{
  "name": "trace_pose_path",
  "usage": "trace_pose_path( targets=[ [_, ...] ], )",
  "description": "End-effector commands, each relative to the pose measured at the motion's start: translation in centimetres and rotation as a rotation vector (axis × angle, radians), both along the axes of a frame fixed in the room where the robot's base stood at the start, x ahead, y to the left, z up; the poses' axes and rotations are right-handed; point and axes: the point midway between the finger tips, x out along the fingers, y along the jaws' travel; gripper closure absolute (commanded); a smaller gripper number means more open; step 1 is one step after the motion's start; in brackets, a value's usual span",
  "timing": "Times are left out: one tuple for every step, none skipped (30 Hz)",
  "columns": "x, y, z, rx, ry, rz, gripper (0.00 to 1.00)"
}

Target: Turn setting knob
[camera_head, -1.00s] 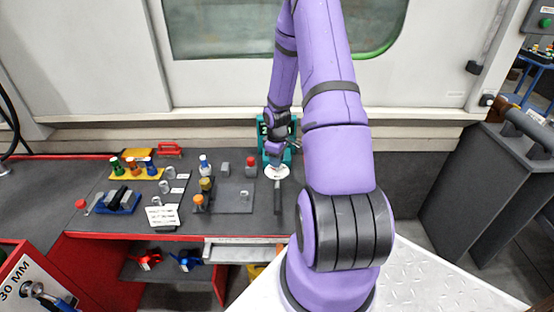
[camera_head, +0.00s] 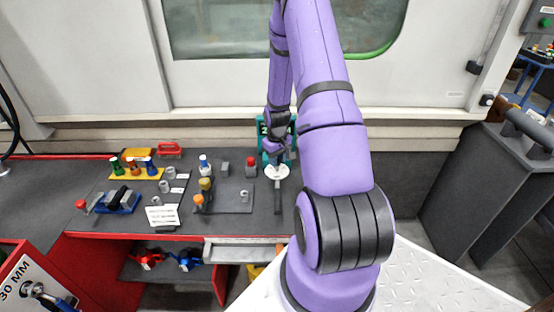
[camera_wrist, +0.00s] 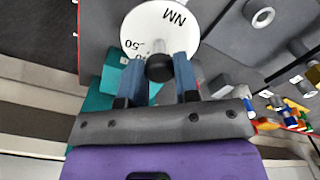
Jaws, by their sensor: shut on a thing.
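The setting knob is a small dark round knob (camera_wrist: 159,69) at the middle of a white dial (camera_wrist: 160,28) marked "NM" and "50" in the wrist view. My gripper (camera_wrist: 160,61) has its two blue-grey fingers on either side of the knob and is shut on it. In the head view the white dial (camera_head: 277,172) lies at the front of a teal device (camera_head: 292,140) at the back of the bench. My gripper (camera_head: 274,159) reaches down over the dial there and hides the knob. Part of the dial's scale is hidden behind the fingers.
A dark handle (camera_head: 277,198) extends forward from the dial. The wall (camera_head: 220,100) stands close behind.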

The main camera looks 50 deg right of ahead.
Motion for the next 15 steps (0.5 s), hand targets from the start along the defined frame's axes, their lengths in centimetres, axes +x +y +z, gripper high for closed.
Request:
trace_pose_path(
  targets=[
    [0.07, -0.02, 0.05, -0.001, -0.001, -0.028, 0.94],
    [0.06, -0.02, 0.05, -0.001, -0.001, -0.042, 0.94],
    [0.06, -0.02, 0.05, -0.001, -0.001, -0.063, 0.94],
    [0.06, -0.02, 0.05, -0.001, -0.001, -0.077, 0.94],
    [0.06, -0.02, 0.05, -0.001, -0.001, -0.089, 0.94],
    [0.06, -0.02, 0.05, -0.001, -0.001, -0.103, 0.94],
    [0.06, -0.02, 0.05, -0.001, -0.001, -0.113, 0.94],
    [0.05, -0.03, 0.05, -0.001, -0.001, -0.122, 0.94],
    [0.06, -0.02, 0.05, -0.001, -0.002, -0.133, 0.94],
    [0.05, -0.03, 0.05, 0.0, -0.002, -0.139, 0.94],
    [0.05, -0.03, 0.05, 0.0, -0.002, -0.144, 0.94],
    [0.05, -0.03, 0.05, 0.0, -0.002, -0.15, 0.94],
    [0.05, -0.03, 0.05, -0.001, -0.002, -0.153, 0.94],
    [0.05, -0.04, 0.05, -0.001, -0.002, -0.155, 0.94],
    [0.05, -0.04, 0.05, -0.001, -0.002, -0.158, 0.94]
  ],
)
